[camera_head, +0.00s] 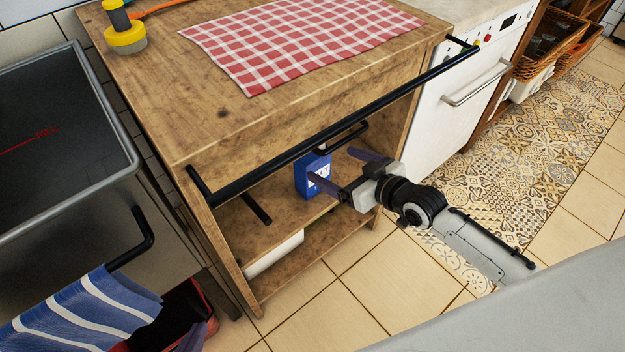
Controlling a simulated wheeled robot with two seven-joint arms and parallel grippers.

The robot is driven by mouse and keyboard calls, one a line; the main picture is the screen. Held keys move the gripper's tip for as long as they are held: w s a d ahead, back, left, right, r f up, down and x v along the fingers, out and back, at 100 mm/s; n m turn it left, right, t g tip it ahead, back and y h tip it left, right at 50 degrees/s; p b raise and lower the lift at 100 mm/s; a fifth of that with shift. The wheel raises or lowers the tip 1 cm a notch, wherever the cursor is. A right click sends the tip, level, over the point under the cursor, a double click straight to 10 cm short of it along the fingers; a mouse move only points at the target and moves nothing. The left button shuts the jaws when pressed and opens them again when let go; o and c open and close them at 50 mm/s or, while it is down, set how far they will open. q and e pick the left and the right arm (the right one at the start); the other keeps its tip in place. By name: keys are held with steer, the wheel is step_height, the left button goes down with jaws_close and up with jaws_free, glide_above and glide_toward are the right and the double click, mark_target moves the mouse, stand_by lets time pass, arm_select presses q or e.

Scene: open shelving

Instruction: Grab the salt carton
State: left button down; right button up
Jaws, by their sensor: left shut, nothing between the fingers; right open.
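The salt carton (303,174) is a blue box with a white label patch. It stands upright on the upper shelf of the wooden cart, below the tabletop. My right gripper (330,165) comes in from the right with its fingers apart, level with the carton. The nearer finger overlaps the carton's lower right part in the picture, and the other finger is to the carton's right. I cannot tell whether either finger touches it. My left gripper is out of view.
A long black rail (330,128) runs along the cart's front, above the shelf opening. A checked cloth (300,35) lies on the tabletop (190,100). A white appliance (450,110) stands to the right and a steel unit (120,180) to the left.

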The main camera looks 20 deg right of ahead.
mark_target(312, 155)
steer(key=b+x, duration=0.1)
steer(key=x, duration=0.3)
steer(key=shift+w+a+f, duration=0.2)
steer(key=shift+w+f, duration=0.1)
steer(key=shift+w, duration=0.1)
steer(key=b+x, duration=0.1)
steer(key=x, duration=0.1)
steer(key=b+x, duration=0.1)
steer(key=shift+w+a+f, duration=0.15)
steer(key=shift+a+f, duration=0.1)
steer(key=shift+f, duration=0.15)
steer(key=shift+w+a+f+b, duration=0.2)
steer(key=shift+w+b, duration=0.1)
steer(key=shift+w, duration=0.15)
steer(key=shift+r, duration=0.1)
steer(key=c, duration=2)
arm_select(q)
steer(key=shift+w+d+f, duration=0.15)
steer(key=shift+d+f, duration=0.1)
steer(key=shift+f, duration=0.25)
steer(key=shift+w+d+f, duration=0.1)
steer(key=shift+d+f, duration=0.1)
steer(key=shift+f, duration=0.25)
arm_select(e)
steer(key=shift+w+r, duration=0.1)
steer(key=shift+r, duration=0.15)
steer(key=shift+c, duration=0.8)
